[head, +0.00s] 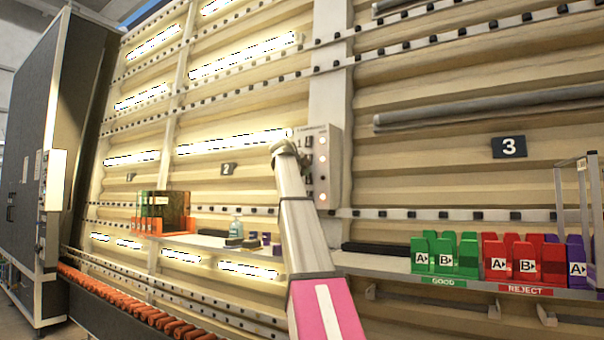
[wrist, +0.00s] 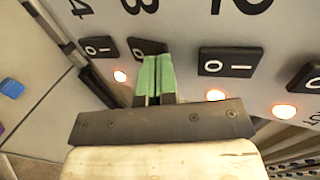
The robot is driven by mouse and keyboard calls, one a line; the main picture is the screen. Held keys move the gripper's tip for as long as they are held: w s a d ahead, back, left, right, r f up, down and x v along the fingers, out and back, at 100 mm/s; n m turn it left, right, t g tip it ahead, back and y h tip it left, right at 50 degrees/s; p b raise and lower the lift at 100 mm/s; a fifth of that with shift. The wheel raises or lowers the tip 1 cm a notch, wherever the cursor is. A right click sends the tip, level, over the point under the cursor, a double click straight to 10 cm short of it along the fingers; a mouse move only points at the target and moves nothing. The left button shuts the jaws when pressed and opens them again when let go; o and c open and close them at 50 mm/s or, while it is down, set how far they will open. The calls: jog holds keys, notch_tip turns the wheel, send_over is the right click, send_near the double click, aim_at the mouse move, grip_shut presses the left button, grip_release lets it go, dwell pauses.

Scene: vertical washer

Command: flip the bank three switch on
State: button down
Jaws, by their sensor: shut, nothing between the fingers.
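A pale switch panel (head: 328,165) stands upright on the wall post, with a column of small lamps. In the wrist view its black rocker switches show close up, with numbers above them. The bank three switch (wrist: 148,47), under the number 3, is partly covered by my green fingertips. I cannot tell which side of it is pressed, and its lamp is not seen. My gripper (wrist: 156,78) is shut and empty, its tips at or just in front of this switch; contact is unclear. In the head view my arm hides part of the panel, and the fingertips cannot be made out.
Neighbouring switches sit close on both sides, the four switch (wrist: 98,48) and the two switch (wrist: 230,62). Several lamps (wrist: 215,95) glow orange. Light tubes (head: 235,142) are lit on the left; the bay with the 3 sign (head: 509,147) is dark. A bin shelf (head: 470,270) stands right.

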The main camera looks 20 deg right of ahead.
jog(key=shift+w+d+r+g+y, duration=0.25)
jog(key=shift+d+g+y, duration=0.15)
jog(key=shift+y, duration=0.1)
jog(key=shift+r, duration=0.1)
jog(key=shift+r, duration=0.65)
jog(key=shift+s+a, duration=0.1)
